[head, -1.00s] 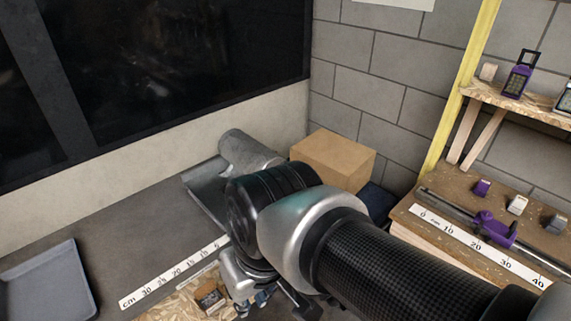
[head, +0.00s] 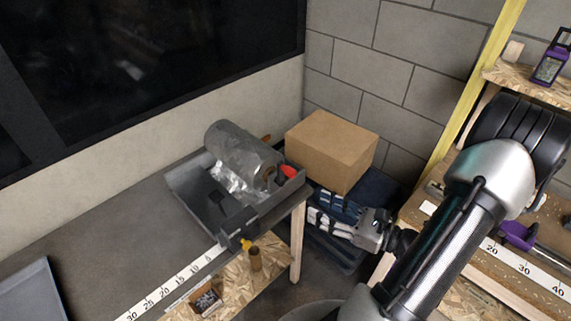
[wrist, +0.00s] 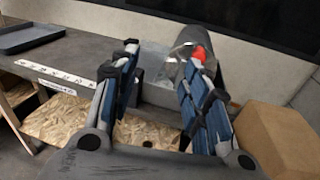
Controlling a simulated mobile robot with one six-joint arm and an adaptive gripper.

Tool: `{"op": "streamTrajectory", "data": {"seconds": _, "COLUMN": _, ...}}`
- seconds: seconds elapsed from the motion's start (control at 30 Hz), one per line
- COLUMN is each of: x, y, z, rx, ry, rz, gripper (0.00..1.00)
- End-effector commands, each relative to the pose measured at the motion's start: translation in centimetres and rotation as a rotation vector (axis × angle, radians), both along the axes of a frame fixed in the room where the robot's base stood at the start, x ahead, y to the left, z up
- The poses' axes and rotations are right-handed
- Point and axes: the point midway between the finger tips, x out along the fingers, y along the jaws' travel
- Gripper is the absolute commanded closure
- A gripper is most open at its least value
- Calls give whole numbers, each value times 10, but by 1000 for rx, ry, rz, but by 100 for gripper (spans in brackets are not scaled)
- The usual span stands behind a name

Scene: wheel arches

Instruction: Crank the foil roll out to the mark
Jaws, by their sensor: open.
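The foil roll (head: 236,150) is silver and lies in a dark grey tray-like holder (head: 192,187) at the table's right end. A red part (head: 288,171) shows at the roll's near end, also in the wrist view (wrist: 199,53). A brown cylindrical grip (head: 255,258) with a yellow piece hangs at the holder's front corner and may be the crank. A white cm strip (head: 175,281) runs along the table edge; I cannot make out a separate mark. My gripper (head: 314,208) is open and empty, right of the holder and apart from it; its fingers also show in the wrist view (wrist: 160,55).
A cardboard box (head: 331,150) stands beyond the gripper, by the block wall. A grey tray (head: 30,297) lies on the table at left. A wooden bench with a second ruler (head: 525,268) and purple clamp is at right. A small box (head: 205,300) sits on the lower shelf.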

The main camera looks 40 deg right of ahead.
Motion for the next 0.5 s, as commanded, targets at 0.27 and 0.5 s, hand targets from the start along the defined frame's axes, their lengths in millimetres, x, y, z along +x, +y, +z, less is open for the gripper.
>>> {"op": "streamTrajectory", "data": {"seconds": 0.27, "x": -23, "y": -43, "z": -21, "rx": 126, "ry": -34, "rz": -230, "gripper": 57}}
{"op": "streamTrajectory", "data": {"seconds": 0.5, "x": 14, "y": -38, "z": -22, "rx": 122, "ry": -32, "rz": -220, "gripper": 57}}
